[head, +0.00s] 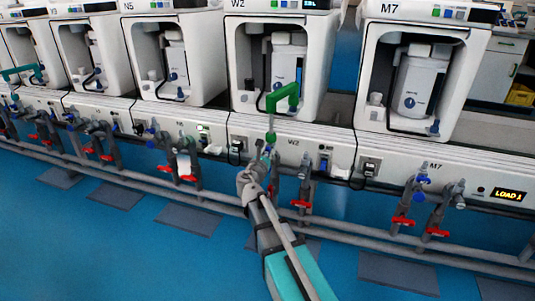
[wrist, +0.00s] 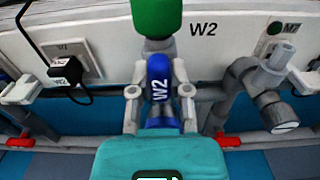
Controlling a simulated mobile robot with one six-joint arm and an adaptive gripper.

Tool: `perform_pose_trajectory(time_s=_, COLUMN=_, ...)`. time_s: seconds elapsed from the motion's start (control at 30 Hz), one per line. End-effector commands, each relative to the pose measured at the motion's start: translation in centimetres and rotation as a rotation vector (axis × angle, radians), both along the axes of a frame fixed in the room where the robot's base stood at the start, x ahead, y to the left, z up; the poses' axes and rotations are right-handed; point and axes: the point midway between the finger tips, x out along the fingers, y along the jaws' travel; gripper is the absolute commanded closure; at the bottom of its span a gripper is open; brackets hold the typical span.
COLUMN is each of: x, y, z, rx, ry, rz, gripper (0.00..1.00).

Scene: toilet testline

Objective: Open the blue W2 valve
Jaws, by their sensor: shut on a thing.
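The blue W2 valve handle (wrist: 158,85), marked "W2" in white, is in the middle of the wrist view, below a green piece (wrist: 156,16). My gripper (wrist: 159,92) has a grey finger on each side of the handle and is shut on it. The teal body of my gripper hides the lower part of the valve. In the head view, my gripper (head: 268,158) reaches up to the pipes below the W2 machine (head: 245,95). There the blue handle is too small and covered to make out clearly.
A grey tap (wrist: 270,95) stands close on the right in the wrist view. Red-handled valves (head: 301,204) and long grey pipes (head: 215,193) run along the panel. A black plug (wrist: 66,70) with a cable is on the left. The blue floor in front is open.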

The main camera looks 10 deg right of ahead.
Motion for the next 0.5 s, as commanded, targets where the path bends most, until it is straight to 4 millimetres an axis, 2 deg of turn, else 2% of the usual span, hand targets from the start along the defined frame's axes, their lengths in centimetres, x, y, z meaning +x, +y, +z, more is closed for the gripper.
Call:
perform_pose_trajectory(time_s=0.47, x=0.00, y=0.02, z=0.01, rx=-0.017, ry=0.010, rz=0.001, gripper=1.00)
perform_pose_trajectory(time_s=0.5, x=0.00, y=0.02, z=0.01, rx=-0.017, ry=0.010, rz=0.001, gripper=0.70)
